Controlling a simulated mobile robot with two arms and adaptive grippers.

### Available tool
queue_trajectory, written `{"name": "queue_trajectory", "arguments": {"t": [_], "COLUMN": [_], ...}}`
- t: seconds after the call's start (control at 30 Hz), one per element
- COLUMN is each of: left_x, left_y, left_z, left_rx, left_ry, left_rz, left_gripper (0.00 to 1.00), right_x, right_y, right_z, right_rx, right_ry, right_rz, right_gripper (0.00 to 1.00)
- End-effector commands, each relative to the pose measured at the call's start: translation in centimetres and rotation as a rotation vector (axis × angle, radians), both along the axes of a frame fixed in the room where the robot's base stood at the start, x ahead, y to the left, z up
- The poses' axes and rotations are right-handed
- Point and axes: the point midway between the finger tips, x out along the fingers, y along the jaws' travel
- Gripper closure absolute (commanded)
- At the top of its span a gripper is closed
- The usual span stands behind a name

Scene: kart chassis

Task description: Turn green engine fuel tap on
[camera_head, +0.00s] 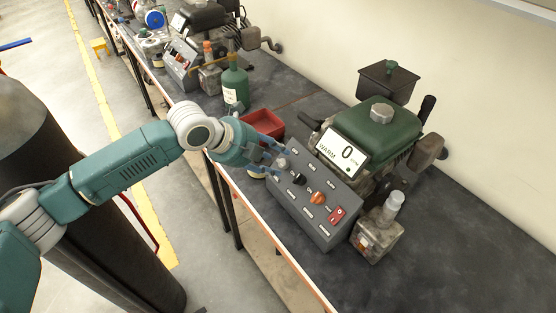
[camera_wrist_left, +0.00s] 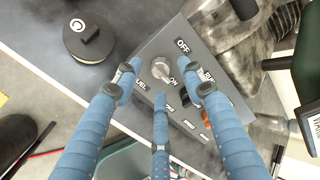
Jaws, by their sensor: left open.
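The green engine (camera_head: 380,130) stands on the bench with a grey control box (camera_head: 318,222) in front of it. The fuel tap (camera_head: 282,162) is a small pale metal knob at the box's far left corner. In the left wrist view the tap (camera_wrist_left: 160,69) sits beside the labels FUEL, OFF and ON; its short lever points to the lower right, near ON. My left gripper (camera_head: 276,158) is open and empty, its blue fingers spread close to the tap. The wrist view does not show clear contact. My right gripper is not in view.
A red tray (camera_head: 262,124) and a green bottle (camera_head: 235,84) stand beyond the gripper. A round black-topped object (camera_wrist_left: 88,38) lies beside the box. The box also carries a black knob, an orange knob (camera_head: 317,198) and a red switch (camera_head: 337,215).

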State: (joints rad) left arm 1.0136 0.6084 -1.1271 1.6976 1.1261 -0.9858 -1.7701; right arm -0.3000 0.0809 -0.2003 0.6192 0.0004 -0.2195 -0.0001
Motion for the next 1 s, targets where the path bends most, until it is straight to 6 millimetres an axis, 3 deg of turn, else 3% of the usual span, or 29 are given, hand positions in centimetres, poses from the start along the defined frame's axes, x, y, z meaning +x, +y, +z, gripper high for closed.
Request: {"name": "queue_trajectory", "arguments": {"t": [0.2, 0.4, 1.0], "left_x": [-1.8, -3.0, -3.4], "left_y": [2.8, 4.5, 5.0], "left_z": [3.6, 5.9, 6.7], "left_rx": [0.002, 0.001, 0.002], "left_ry": [-0.002, -0.003, -0.001], "left_rz": [0.003, 0.002, 0.002], "left_gripper": [0.59, 0.59, 0.59], "right_x": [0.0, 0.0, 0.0], "right_y": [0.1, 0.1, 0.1], "right_z": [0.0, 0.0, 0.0], "right_rx": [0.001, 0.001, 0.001], "right_ry": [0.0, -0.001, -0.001], "right_rz": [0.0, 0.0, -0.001], "right_gripper": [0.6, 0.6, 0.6]}}
